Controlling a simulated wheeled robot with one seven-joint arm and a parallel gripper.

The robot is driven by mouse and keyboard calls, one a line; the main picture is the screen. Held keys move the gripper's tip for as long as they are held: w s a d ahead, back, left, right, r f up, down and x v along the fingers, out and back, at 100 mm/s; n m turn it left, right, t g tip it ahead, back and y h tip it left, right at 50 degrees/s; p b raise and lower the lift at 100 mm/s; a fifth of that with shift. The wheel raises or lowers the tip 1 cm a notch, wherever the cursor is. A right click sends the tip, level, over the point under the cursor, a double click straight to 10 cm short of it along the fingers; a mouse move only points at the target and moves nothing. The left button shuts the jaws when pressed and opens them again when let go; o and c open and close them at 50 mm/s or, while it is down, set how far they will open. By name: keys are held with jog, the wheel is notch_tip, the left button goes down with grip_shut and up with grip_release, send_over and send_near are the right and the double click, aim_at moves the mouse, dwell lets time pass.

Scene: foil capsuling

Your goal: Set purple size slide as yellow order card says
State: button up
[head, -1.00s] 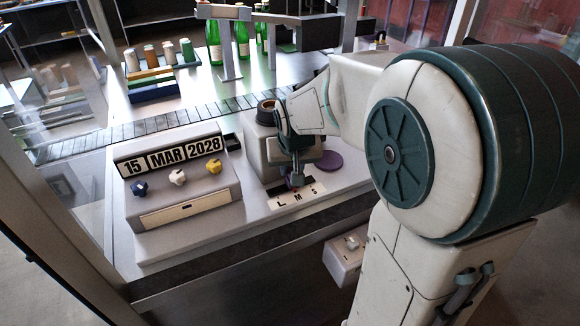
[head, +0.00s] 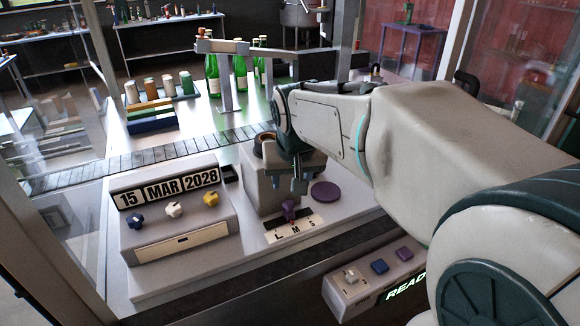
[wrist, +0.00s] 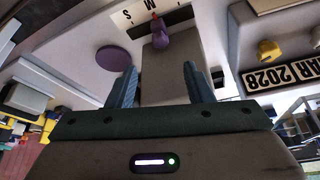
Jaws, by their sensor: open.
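The purple size slide (head: 289,209) is a small knob standing at the white L-M-S scale (head: 294,229) in front of a grey machine block. Its red tip points near the M. It also shows in the wrist view (wrist: 161,36), beyond my fingertips. My gripper (head: 299,186) is open and empty, above and behind the slide and apart from it. In the wrist view the two blue-grey fingers of my gripper (wrist: 159,78) are spread with a clear gap. I cannot make out a yellow order card in either view.
A purple disc (head: 325,192) lies right of the block. Left stands a date unit (head: 180,220) reading 15 MAR 2028, with blue, white and yellow knobs. A button box (head: 372,278) with a lit READY sign is at the front. Green bottles (head: 240,75) stand behind the conveyor (head: 150,158).

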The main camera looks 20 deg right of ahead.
jog(key=v, duration=0.4)
